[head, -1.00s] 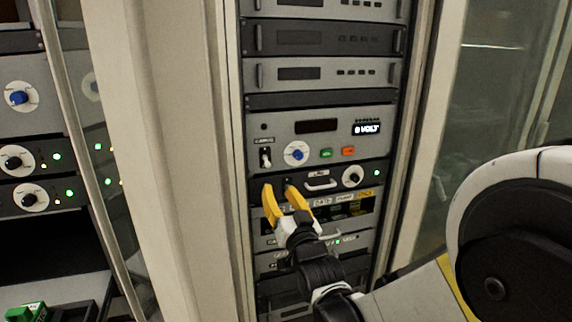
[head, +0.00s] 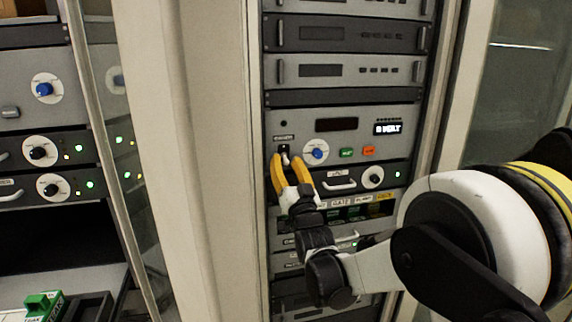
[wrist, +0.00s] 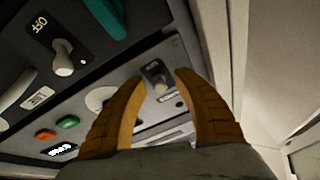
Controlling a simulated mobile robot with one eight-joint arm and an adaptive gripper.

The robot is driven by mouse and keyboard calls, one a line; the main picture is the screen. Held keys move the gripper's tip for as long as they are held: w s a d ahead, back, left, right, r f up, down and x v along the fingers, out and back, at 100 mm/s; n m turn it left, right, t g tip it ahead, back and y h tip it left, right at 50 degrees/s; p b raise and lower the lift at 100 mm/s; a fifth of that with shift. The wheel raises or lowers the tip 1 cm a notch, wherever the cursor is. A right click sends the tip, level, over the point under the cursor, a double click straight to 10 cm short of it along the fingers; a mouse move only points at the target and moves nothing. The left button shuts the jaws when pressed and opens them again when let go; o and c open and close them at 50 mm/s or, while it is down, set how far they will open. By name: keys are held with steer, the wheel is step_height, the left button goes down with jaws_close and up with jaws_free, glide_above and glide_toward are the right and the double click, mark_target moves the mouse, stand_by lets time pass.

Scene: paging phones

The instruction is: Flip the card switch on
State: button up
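A small toggle switch (head: 284,150) with a dark plate and a pale lever is on the left of the grey panel, under a small label I cannot read clearly. Its lever hangs down in the head view. My gripper (head: 284,160) is open, with its yellow fingers on either side of the lever and nothing held. In the wrist view this switch (wrist: 156,74) shows between and just beyond the fingertips (wrist: 160,80). Contact cannot be told. A second switch (wrist: 64,58), with a pale lever beside the word "OFF", is at the upper left of the wrist view.
The same panel has a blue knob (head: 317,152), a green button (head: 347,153) and an orange button (head: 369,151) right of the switch. A handle (head: 340,185) is below. The cabinet's pale frame (head: 200,150) stands close on the left.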

steer(key=shift+w+r, duration=0.1)
steer(key=shift+w, duration=0.15)
jaws_close()
